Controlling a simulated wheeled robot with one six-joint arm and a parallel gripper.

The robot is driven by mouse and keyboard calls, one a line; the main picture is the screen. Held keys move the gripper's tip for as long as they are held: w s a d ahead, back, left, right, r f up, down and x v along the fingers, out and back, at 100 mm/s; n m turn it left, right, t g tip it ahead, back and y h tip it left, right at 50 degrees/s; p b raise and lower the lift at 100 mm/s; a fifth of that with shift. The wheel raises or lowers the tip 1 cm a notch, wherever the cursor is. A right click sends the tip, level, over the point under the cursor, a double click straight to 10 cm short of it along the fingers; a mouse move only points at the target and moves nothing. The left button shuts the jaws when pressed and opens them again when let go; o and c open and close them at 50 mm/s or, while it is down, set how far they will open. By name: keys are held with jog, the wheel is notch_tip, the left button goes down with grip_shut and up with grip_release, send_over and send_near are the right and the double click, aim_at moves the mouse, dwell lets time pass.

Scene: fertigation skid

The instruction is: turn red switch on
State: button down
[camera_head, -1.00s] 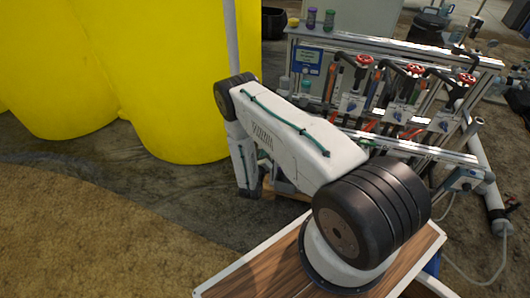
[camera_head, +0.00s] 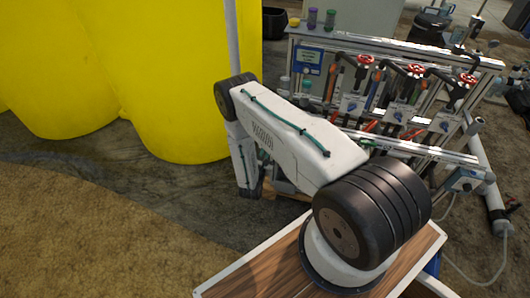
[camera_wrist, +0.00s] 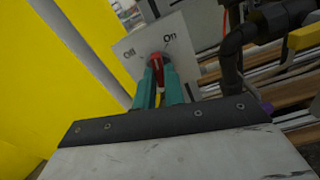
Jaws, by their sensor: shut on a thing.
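The red switch (camera_wrist: 156,61) shows in the wrist view on a pale plate (camera_wrist: 128,50) marked "Off" at the left and "On" at the right. Its handle stands roughly upright in the picture, between the two marks. My gripper (camera_wrist: 160,80) has its two teal fingers shut on the red handle, one on each side. The fingers hide the handle's lower part. In the head view the switch and the gripper's fingertips are hidden behind my arm.
A dark pipe (camera_wrist: 231,60) runs close to the right of the plate. Large yellow tanks (camera_head: 170,80) stand at the left. The skid's frame, with red valve wheels (camera_head: 416,70) and blue-handled valves, stands at the right. Open ground lies at the lower left.

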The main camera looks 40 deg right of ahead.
jog(key=m, duration=0.6)
jog(key=shift+d+m, duration=0.15)
jog(key=shift+m, duration=0.15)
dwell(0.4)
jog(key=c, duration=1.5)
grip_release()
jog(key=shift+s, duration=0.1)
jog(key=shift+v, duration=3.9)
